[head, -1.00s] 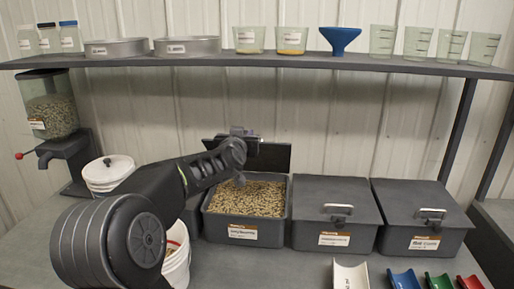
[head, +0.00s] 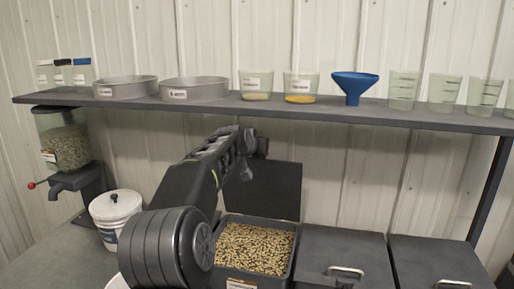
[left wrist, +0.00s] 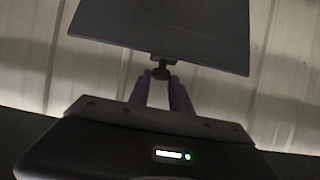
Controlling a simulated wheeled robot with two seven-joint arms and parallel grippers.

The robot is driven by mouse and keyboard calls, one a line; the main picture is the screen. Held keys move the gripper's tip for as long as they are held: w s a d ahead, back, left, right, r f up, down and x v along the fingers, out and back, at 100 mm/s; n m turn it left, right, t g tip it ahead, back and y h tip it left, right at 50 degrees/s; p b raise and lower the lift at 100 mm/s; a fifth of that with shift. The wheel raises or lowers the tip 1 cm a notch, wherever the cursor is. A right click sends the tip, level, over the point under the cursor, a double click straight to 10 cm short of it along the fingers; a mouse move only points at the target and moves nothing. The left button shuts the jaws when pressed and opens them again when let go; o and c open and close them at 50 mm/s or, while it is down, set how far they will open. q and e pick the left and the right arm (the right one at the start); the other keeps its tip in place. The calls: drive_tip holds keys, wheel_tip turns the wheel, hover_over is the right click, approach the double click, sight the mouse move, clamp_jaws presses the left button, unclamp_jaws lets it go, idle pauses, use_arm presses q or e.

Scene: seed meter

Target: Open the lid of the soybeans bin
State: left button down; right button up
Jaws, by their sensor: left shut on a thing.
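The bin of tan beans (head: 255,248) stands open at the lower middle of the head view, its label (head: 241,284) cut by the frame edge and unreadable here. Its dark lid (head: 275,190) stands up at the back of the bin, roughly upright. My left gripper (head: 247,172) is at the lid's left part, partly hidden by its own arm. In the left wrist view, the fingers of my left gripper (left wrist: 161,84) are shut on the small lid handle (left wrist: 161,70), with the lid (left wrist: 165,30) beyond. My right gripper is not in view.
Two closed bins with metal handles stand to the right: one beside the open bin (head: 340,250), one farther right (head: 440,255). A white lidded bucket (head: 116,215) and a seed dispenser (head: 66,145) are at left. A shelf (head: 300,108) with cups, pans and a blue funnel (head: 354,86) runs above.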

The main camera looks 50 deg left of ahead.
use_arm(q)
drive_tip(key=shift+r, duration=0.2)
drive_tip(key=c, duration=1.5)
unclamp_jaws()
drive_tip(key=shift+c, duration=0.2)
drive_tip(key=shift+o, duration=1.4)
drive_tip(key=shift+s+d, duration=0.15)
drive_tip(key=shift+o, duration=0.3)
drive_tip(key=shift+f, duration=0.1)
drive_tip(key=b+v, duration=0.2)
drive_tip(key=v, duration=0.5)
drive_tip(key=shift+s+d+b, duration=0.15)
drive_tip(key=shift+s+b, duration=0.1)
drive_tip(key=shift+b, duration=0.15)
